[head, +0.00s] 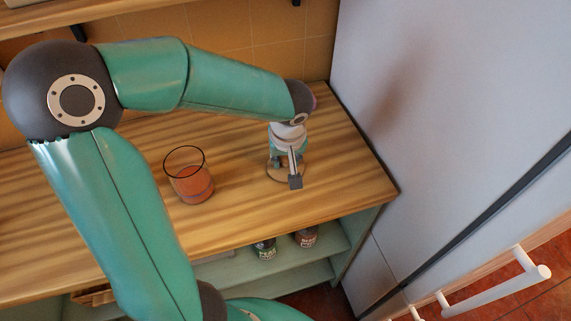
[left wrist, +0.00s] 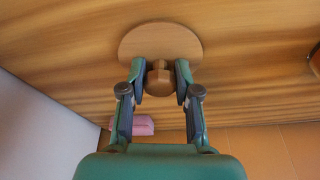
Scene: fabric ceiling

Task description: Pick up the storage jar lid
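The storage jar lid (left wrist: 160,36) is a round, light wooden disc with a faceted knob (left wrist: 159,82). In the head view the lid (head: 283,174) shows at the counter's right part, under my left gripper (head: 287,170). My left gripper (left wrist: 160,78) points down over it. My right gripper is not in view.
A glass with orange-red contents (head: 190,178) stands on the wooden counter (head: 236,222), left of my gripper. Small jars (head: 265,249) sit on the shelf below. A pale tall panel (head: 430,110) bounds the counter's right. A pink thing (left wrist: 138,125) shows in the wrist view.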

